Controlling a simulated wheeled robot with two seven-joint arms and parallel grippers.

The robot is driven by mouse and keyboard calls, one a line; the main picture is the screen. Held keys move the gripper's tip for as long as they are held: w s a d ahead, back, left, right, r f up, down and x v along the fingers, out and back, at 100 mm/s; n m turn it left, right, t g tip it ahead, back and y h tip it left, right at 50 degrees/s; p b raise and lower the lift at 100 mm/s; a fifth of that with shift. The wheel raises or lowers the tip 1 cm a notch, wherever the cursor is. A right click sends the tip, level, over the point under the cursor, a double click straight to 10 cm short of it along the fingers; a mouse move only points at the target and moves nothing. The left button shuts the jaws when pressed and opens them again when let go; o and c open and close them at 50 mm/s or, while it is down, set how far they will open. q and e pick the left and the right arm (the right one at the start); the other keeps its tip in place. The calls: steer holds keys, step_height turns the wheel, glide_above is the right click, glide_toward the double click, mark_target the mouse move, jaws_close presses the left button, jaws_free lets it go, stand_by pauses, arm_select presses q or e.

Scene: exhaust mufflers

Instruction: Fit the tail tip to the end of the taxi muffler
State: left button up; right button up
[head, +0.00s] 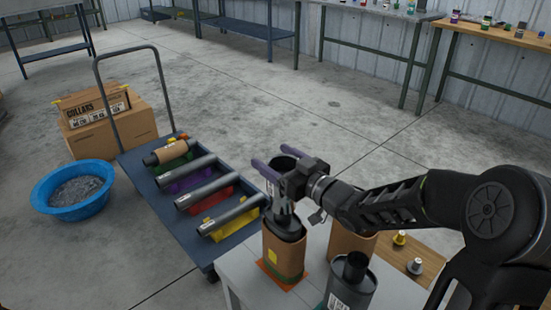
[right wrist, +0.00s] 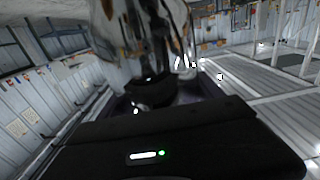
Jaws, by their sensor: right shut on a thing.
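My right gripper (head: 277,164), with purple fingers, is shut on a dark-mouthed grey tube, the tail tip (head: 271,188), which carries a white label. The gripper is above a standing muffler (head: 285,247) with a brown wrap, a green band and a small yellow label. This muffler stands on an orange mat (head: 267,271) at the table's near-left edge. Its bright neck shows just below the tip; I cannot tell whether they touch. No marking that I can read names it taxi. In the right wrist view, the gripper body fills the bottom and the held thing is unclear. My left gripper is not in view.
A brown-wrapped muffler (head: 348,243) and a grey muffler (head: 352,287) stand close by on the right. A wooden board (head: 425,257) bears small yellow and silver parts. A blue cart (head: 150,203) with several tubes, a blue basin (head: 46,201) and cartons (head: 118,127) stand left.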

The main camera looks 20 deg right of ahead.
steer(key=shift+f+b, duration=1.2)
steer(key=shift+f, duration=0.15)
stand_by(0.5)
steer(key=o, duration=1.4)
steer(key=shift+o, duration=0.2)
steer(key=shift+s+d, duration=0.1)
steer(key=p+v, duration=0.1)
steer(key=v, duration=0.6)
steer(key=shift+s, duration=0.3)
